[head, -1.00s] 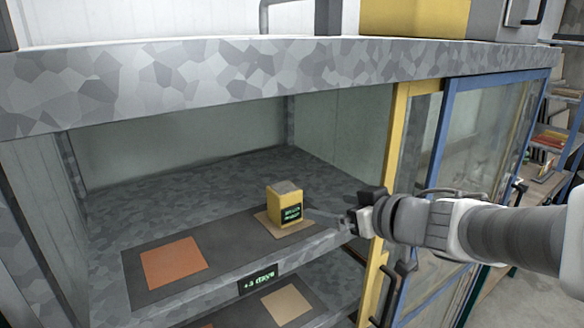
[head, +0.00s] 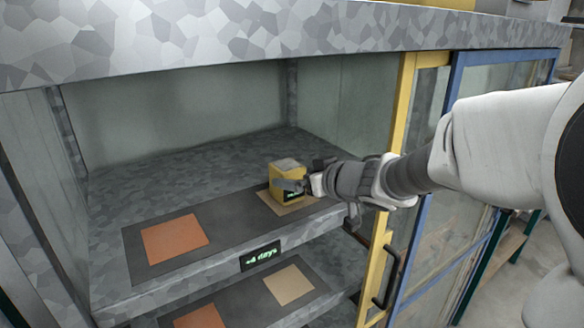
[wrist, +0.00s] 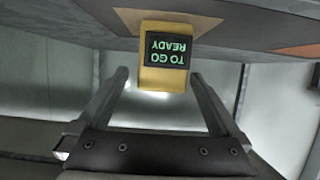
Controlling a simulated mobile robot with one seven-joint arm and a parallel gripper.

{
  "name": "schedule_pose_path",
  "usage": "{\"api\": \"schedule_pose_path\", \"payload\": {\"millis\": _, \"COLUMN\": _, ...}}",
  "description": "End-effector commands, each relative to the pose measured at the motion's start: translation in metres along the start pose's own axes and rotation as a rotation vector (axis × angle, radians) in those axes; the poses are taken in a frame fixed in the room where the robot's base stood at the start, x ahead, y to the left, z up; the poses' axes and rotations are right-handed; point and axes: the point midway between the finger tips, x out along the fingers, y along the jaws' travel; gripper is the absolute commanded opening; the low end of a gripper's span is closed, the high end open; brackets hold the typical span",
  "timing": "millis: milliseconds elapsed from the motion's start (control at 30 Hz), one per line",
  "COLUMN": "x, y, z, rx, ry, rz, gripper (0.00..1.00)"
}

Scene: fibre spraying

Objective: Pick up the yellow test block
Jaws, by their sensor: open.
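The yellow test block (head: 287,171) stands upright on a tan square (head: 300,205) on the upper shelf. In the wrist view the block (wrist: 165,80) shows a dark label reading "TO GO READY", upside down in that picture. My gripper (head: 300,186) is at the block's front right in the head view and hides part of its label. In the wrist view the two fingers (wrist: 160,76) are spread, one to each side of the block's near part, with gaps visible between them and the block. Nothing is held.
An orange square (head: 174,239) lies left on the same dark mat. A small display (head: 260,256) sits on the shelf's front edge. A lower shelf holds another tan square (head: 289,285). A yellow door frame (head: 393,140) stands close to my arm at right. The shelf behind the block is clear.

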Motion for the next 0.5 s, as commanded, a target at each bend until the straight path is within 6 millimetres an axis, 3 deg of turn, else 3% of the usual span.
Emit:
{"api": "schedule_pose_path", "payload": {"millis": 300, "x": 0.044, "y": -0.004, "z": 0.006, "rx": -0.001, "ry": -0.002, "rz": -0.002, "gripper": 1.0}}
{"api": "schedule_pose_path", "payload": {"millis": 500, "x": 0.049, "y": -0.003, "z": 0.005, "rx": 0.0, "ry": -0.001, "rz": 0.0, "gripper": 1.0}}
